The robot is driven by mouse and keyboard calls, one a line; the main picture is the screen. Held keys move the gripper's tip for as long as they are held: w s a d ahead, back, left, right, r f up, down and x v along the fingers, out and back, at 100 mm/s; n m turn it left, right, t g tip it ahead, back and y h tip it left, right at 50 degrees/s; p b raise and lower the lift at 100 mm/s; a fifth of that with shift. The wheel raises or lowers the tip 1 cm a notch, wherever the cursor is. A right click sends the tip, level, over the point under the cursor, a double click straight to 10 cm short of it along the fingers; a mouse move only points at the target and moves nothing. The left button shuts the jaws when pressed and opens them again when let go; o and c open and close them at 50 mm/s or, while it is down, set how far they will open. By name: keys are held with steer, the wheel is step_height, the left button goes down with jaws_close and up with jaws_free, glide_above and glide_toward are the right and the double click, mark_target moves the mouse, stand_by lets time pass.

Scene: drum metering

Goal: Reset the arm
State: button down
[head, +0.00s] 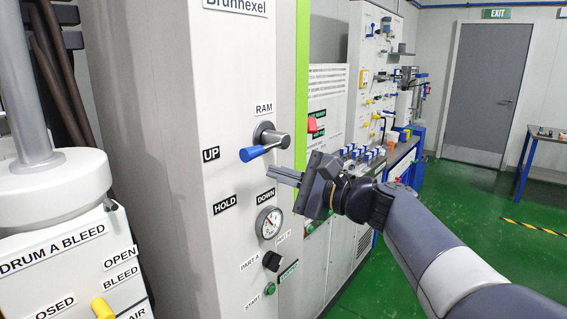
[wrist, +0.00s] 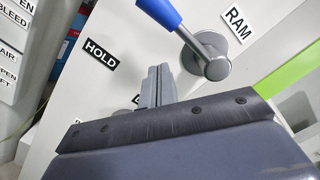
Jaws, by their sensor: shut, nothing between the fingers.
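My gripper (head: 286,177) is shut and empty, its fingers pointing left in front of the white cabinet panel, just below the RAM lever. The fingers also show in the wrist view (wrist: 158,86), apart from the lever. The blue-handled RAM lever (head: 262,146) points left toward the UP label (head: 211,154). The lever also shows at the top of the wrist view (wrist: 182,28). My arm reaches in from the lower right of the head view, bent at the wrist.
Below the lever are a pressure gauge (head: 269,222), a black selector knob (head: 272,261) and a green start button (head: 270,288). The drum bleed box (head: 60,262) with a yellow handle (head: 103,308) stands at left. A workbench (head: 398,158) runs behind. Green floor (head: 480,215) at right is open.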

steer(key=shift+w+d+f+n+b, duration=0.2)
steer(key=shift+w+d+f+n, duration=0.1)
steer(key=shift+n, duration=0.55)
steer(key=shift+w+d+f+n+b, duration=0.2)
steer(key=shift+w+f+n, duration=0.1)
steer(key=shift+n, duration=0.55)
